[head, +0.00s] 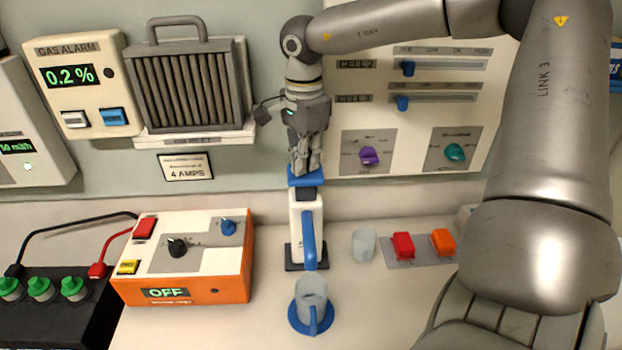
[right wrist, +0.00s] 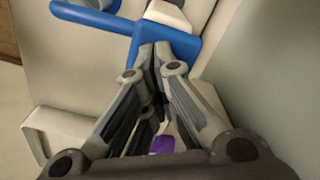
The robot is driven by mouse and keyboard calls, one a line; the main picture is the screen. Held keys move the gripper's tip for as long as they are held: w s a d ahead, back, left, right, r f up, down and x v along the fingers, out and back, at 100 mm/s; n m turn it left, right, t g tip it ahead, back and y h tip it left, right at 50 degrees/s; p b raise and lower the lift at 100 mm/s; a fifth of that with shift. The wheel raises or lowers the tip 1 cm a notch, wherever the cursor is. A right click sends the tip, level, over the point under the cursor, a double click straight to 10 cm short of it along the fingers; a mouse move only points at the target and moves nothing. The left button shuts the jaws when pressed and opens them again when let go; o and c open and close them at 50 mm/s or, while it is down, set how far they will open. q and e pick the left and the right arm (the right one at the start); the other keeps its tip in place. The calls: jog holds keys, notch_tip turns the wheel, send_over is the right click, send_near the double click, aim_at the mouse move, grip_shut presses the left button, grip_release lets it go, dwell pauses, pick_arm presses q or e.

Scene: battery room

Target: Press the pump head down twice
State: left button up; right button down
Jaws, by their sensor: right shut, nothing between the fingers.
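The pump is a white upright body (head: 305,218) on a dark base, with a flat blue pump head (head: 303,180) on top and a blue spout (head: 309,243) at its front. My right gripper (head: 306,170) points down over the head, shut and empty. Its fingertips are at the top of the head; I cannot tell whether they touch. In the right wrist view the fingertips (right wrist: 158,50) overlap the blue pump head (right wrist: 195,44). A clear cup (head: 311,286) stands on a blue round plate (head: 296,319) below the spout. My left gripper is not in view.
An orange OFF box (head: 235,288) stands left of the pump. A clear beaker (head: 363,244) and red and orange blocks (head: 403,246) are on the right. A charger with vertical fins (head: 190,85) and a slider panel (head: 440,120) are on the wall behind.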

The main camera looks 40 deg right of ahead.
aim_at(305, 176)
jog(key=shift+f+b, duration=1.65)
jog(key=shift+f, duration=0.4)
jog(key=shift+r, duration=0.1)
jog(key=shift+r+p, duration=2)
jog(key=shift+r, duration=1)
notch_tip(305, 176, up, 6)
jog(key=p, duration=0.4)
